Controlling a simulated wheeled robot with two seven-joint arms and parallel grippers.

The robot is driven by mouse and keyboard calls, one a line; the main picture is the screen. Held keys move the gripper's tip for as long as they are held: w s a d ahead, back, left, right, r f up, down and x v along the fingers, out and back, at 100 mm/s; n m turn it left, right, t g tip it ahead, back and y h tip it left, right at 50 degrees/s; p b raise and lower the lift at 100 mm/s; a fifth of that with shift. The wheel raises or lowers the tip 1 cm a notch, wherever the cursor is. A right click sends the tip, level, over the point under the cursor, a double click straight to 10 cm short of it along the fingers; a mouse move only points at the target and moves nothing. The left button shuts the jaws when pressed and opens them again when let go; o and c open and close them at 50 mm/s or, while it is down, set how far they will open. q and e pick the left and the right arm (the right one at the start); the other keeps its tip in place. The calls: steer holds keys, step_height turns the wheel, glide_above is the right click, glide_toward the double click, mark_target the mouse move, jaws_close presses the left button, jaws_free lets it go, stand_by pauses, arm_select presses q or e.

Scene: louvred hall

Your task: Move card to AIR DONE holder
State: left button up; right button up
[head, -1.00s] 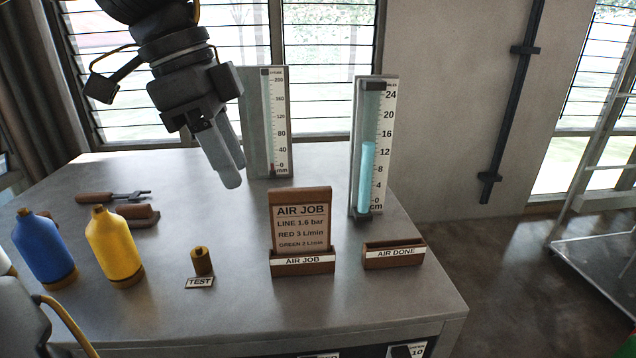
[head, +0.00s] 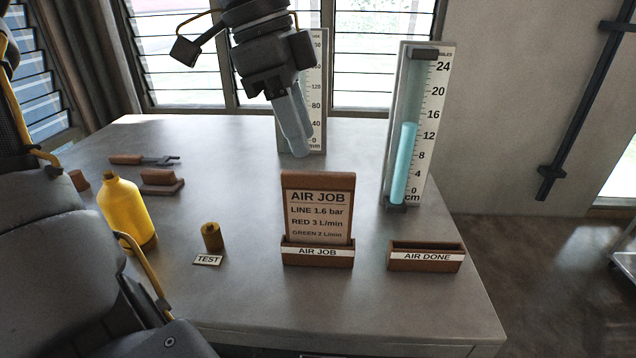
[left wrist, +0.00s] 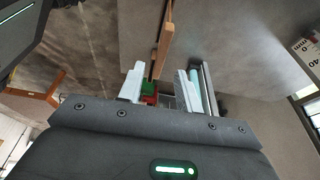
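The AIR JOB card (head: 319,213), a brown-framed board with printed lines, stands upright in the AIR JOB holder (head: 318,256) on the bench. The AIR DONE holder (head: 426,258), a low brown tray with a white label, stands to its right and looks empty. My left gripper (head: 297,150) hangs from above, beyond and above the card, in front of the mm gauge. In the left wrist view its two fingers (left wrist: 160,88) are apart with nothing gripped. A thin brown board, seemingly the card (left wrist: 165,42), shows edge-on ahead of them. My right gripper is out of view.
The cm gauge (head: 410,130) stands behind the AIR DONE holder, the mm gauge (head: 316,100) behind my left gripper. A yellow bottle (head: 126,212), brass piece (head: 212,237) and TEST label (head: 207,260) are left of the card. Bench (head: 400,315) is clear in front.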

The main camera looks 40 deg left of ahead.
mark_target(316, 172)
arm_select(q)
steer(key=b+x, duration=0.1)
steer(key=x, duration=0.1)
steer(key=b+x, duration=0.2)
steer(key=shift+w+a+f, duration=0.15)
steer(key=shift+w+f, duration=0.1)
steer(key=shift+f, duration=0.1)
steer(key=b+x, duration=0.2)
steer(key=b, duration=0.1)
steer(key=shift+s+f, duration=0.15)
steer(key=shift+f, duration=0.15)
steer(key=shift+d+f+b, duration=0.25)
steer(key=shift+d+b, duration=0.1)
steer(key=shift+b, duration=0.15)
steer(key=shift+w, duration=0.25)
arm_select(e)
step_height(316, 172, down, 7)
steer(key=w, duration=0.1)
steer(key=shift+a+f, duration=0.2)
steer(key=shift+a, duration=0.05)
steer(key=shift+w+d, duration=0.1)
arm_select(q)
steer(key=shift+s, duration=0.1)
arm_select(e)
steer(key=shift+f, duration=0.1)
arm_select(q)
steer(key=shift+b, duration=0.3)
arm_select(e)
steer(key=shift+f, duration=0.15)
